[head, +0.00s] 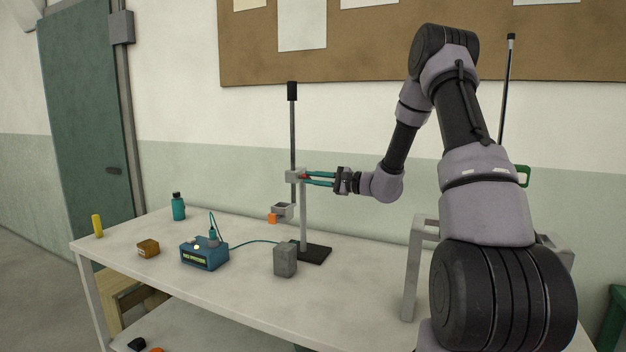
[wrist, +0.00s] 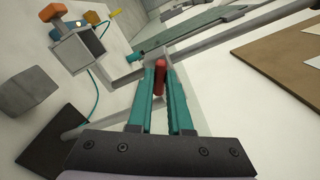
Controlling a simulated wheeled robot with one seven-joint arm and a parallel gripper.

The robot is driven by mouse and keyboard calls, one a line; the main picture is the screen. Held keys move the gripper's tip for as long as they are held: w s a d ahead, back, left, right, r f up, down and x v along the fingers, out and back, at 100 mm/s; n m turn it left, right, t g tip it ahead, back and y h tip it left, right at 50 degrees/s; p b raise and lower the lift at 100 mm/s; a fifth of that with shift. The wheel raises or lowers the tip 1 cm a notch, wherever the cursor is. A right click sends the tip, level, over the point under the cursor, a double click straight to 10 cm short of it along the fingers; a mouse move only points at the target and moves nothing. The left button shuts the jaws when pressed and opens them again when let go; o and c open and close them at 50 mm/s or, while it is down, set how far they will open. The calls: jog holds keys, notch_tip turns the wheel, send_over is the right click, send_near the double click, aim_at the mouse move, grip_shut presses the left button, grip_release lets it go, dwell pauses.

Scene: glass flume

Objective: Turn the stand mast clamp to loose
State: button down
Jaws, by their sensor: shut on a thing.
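The stand has a dark base plate (head: 316,254) on the table and an upright grey mast (head: 303,222). A grey clamp block (head: 294,175) sits at the mast's top, with a dark rod (head: 292,135) standing through it. A small red clamp handle (wrist: 159,78) shows in the wrist view. My gripper (head: 307,178) reaches in from the right. Its teal fingers (wrist: 156,88) are shut on the red handle, one finger on each side. The handle's far end and the clamp's inner parts are partly hidden by the fingers.
A small grey open box (head: 283,210) with an orange piece hangs beside the mast. A blue meter (head: 204,254), a grey block (head: 285,261), a brown box (head: 148,248), a teal bottle (head: 178,207) and a yellow cylinder (head: 97,225) stand on the table. The table's front is mostly clear.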

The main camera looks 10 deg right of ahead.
jog(key=shift+n, duration=0.3)
jog(key=c, duration=0.8)
grip_release()
jog(key=shift+c, duration=0.2)
jog(key=shift+d, duration=0.1)
jog(key=v, duration=1)
jog(key=shift+s+d, duration=0.25)
